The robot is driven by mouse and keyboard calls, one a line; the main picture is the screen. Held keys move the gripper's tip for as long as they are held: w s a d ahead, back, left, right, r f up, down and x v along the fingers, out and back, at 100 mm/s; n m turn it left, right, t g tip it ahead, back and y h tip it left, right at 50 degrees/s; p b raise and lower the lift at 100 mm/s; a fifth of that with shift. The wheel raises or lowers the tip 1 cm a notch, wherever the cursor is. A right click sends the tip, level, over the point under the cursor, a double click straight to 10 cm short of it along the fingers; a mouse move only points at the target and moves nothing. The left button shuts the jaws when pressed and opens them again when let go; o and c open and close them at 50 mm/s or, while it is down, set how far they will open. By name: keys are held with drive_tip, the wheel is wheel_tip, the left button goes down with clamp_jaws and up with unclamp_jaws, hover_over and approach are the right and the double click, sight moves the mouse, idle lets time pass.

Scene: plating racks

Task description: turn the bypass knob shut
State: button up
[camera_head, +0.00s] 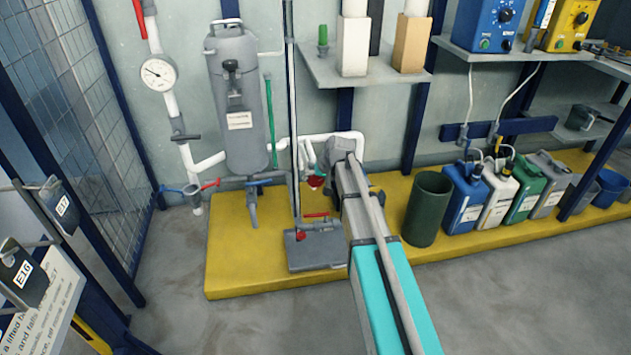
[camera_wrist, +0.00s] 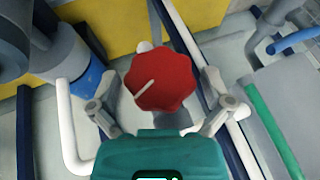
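The bypass knob (camera_wrist: 160,82) is a red, lobed knob in the middle of the wrist view. A pale pointer line on its face runs toward the lower left. In the head view a small red part (camera_head: 315,181), apparently this knob, shows just left of my arm's end. My gripper (camera_wrist: 161,76) is open, with one grey finger on each side of the knob. Gaps show between both fingers and the knob's rim, so neither appears to touch it. In the head view my arm hides the fingers.
White pipes (camera_head: 208,163) and a grey filter housing (camera_head: 237,100) stand left of my arm. A grey pump-like unit with red parts (camera_head: 316,248) sits on the yellow platform (camera_head: 235,270). A green bin (camera_head: 427,209) and several canisters (camera_head: 466,197) stand to the right.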

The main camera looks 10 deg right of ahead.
drive_tip(key=shift+a, duration=0.1)
drive_tip(key=c, duration=0.9)
drive_tip(key=shift+o, duration=0.2)
drive_tip(key=shift+h, duration=0.4)
drive_tip(key=shift+n+h+p, duration=0.35)
drive_tip(key=shift+n+h, duration=0.05)
drive_tip(key=shift+h, duration=0.7)
drive_tip(key=h, duration=0.3)
drive_tip(key=shift+a+f+n+b, duration=0.1)
drive_tip(key=shift+f+n+b, duration=0.05)
drive_tip(key=shift+n+b, duration=0.2)
drive_tip(key=h+b, duration=0.2)
drive_tip(key=h, duration=0.1)
drive_tip(key=shift+f+n+h+b, duration=0.1)
drive_tip(key=shift+n+h+b, duration=0.25)
drive_tip(key=shift+h, duration=0.05)
drive_tip(key=shift+h+b, duration=0.9)
drive_tip(key=shift+h, duration=0.1)
drive_tip(key=shift+r+n, duration=0.2)
drive_tip(key=shift+n, duration=0.1)
